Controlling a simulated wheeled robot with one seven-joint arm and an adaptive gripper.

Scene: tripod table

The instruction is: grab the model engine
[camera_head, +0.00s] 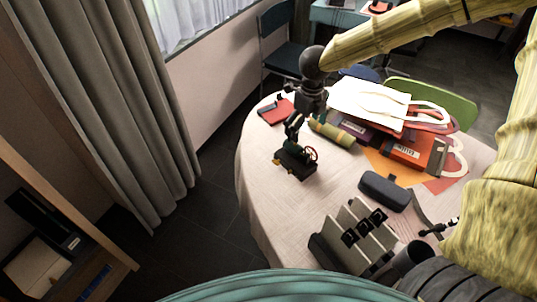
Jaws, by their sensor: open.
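The model engine (296,162), a small dark machine with a red wheel on a black base, stands on the round table (262,190) near its left edge. My gripper (304,124) is just behind and above it in the picture, pointing down, with its dark fingers spread. The gripper looks empty. One finger overlaps the top of the engine in this view, so I cannot tell whether they touch.
A green cylinder (332,132) lies right of the gripper. A red item (276,111) lies to the left. Boxes and a white bag (370,101) crowd the right. A dark case (385,190) and a grey slatted object (355,236) are nearer. Cloth left of the engine is clear.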

